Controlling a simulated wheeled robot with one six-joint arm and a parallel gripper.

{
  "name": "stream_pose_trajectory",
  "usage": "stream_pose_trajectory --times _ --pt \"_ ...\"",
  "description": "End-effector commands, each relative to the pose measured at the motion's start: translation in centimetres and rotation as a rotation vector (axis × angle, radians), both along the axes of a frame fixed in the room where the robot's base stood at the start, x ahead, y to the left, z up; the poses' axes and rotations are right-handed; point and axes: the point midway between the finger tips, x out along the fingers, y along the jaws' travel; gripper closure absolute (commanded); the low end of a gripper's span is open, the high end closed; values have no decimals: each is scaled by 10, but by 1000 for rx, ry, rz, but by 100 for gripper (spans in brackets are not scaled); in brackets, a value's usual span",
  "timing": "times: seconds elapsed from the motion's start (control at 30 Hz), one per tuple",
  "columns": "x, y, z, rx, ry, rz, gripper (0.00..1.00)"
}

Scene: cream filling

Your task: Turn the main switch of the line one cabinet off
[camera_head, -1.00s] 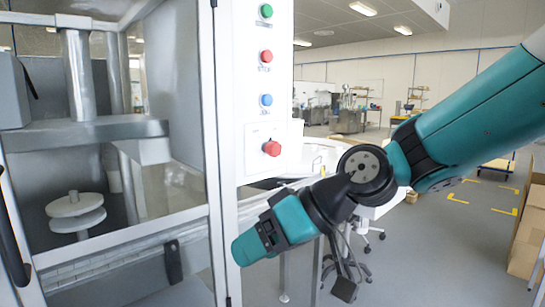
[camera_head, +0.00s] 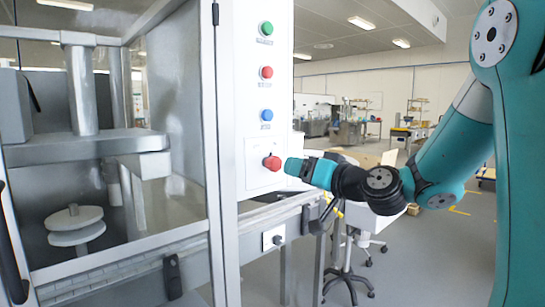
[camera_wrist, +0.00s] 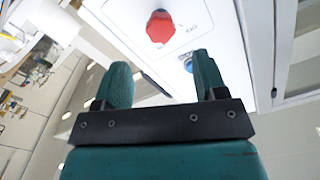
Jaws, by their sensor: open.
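The red main switch (camera_head: 272,163) is a knob on a white plate low on the front of the white cabinet panel (camera_head: 249,95). In the wrist view the red knob (camera_wrist: 160,27) shows beyond the fingertips, and the lettering beside it is too small to read. My teal gripper (camera_head: 291,167) points left at the knob from its right side, very close to it. In the wrist view my two teal fingers (camera_wrist: 160,72) are apart with nothing held between them. Whether a fingertip touches the knob I cannot tell.
Above the switch are a green button (camera_head: 266,28), a red button (camera_head: 266,72) and a blue button (camera_head: 266,115). A glass-doored machine (camera_head: 70,190) stands at left. A grey rail (camera_head: 270,215) runs below the gripper. A wheeled chair (camera_head: 348,275) is behind it.

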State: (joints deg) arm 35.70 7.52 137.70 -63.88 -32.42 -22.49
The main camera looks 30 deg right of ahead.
Motion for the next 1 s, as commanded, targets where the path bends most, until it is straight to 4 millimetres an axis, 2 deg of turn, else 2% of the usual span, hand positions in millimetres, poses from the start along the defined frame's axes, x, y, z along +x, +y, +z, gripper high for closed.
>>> stream_pose_trajectory --times 0.2,0.4,0.6,0.87,0.93,1.0 --pt "49 14 5 0 2 5 35" --pt "81 21 3 1 1 3 35" --pt "95 24 1 0 0 1 35" --pt "96 24 0 0 0 0 35" --pt "96 24 0 0 0 0 46" --pt "96 24 0 0 1 0 62"
